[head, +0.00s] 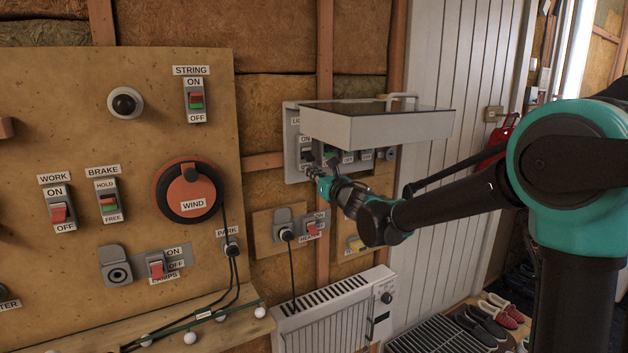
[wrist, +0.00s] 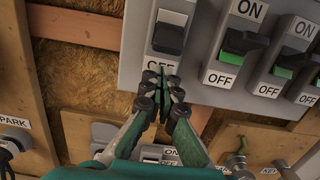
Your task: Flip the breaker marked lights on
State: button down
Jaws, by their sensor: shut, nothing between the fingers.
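The breaker panel (head: 293,160) hangs on the wall with its grey lid (head: 370,128) raised. A label starting "LI" (head: 295,121) shows at its upper left, the rest hidden by the lid. The leftmost breaker (wrist: 168,38) has a dark lever between its ON and OFF labels, with no green showing. The breakers to its right (wrist: 240,45) show green below their dark levers. My gripper (wrist: 165,76) is shut and empty, its fingertips just below that leftmost lever, over the OFF label. I cannot tell whether they touch the panel. It also shows in the head view (head: 316,174).
The raised lid juts out above my gripper. Below the panel are a heater switch (head: 312,228) with a plug and a white heater (head: 335,312). A wooden board (head: 120,130) with other switches is at left; a white door (head: 455,80) is at right.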

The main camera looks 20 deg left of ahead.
aim_at(311, 158)
jog(key=shift+s+d+r, duration=0.15)
jog(key=shift+r, duration=0.3)
jog(key=shift+s+d+r, duration=0.1)
jog(key=shift+d+r, duration=0.05)
jog(key=shift+r, duration=0.3)
jog(key=shift+r, duration=0.15)
jog(key=shift+s+d+r, duration=0.2)
jog(key=shift+r, duration=0.35)
jog(key=shift+s+d+r, duration=0.15)
jog(key=shift+d+r, duration=0.05)
jog(key=shift+r, duration=0.3)
jog(key=v, duration=1.2)
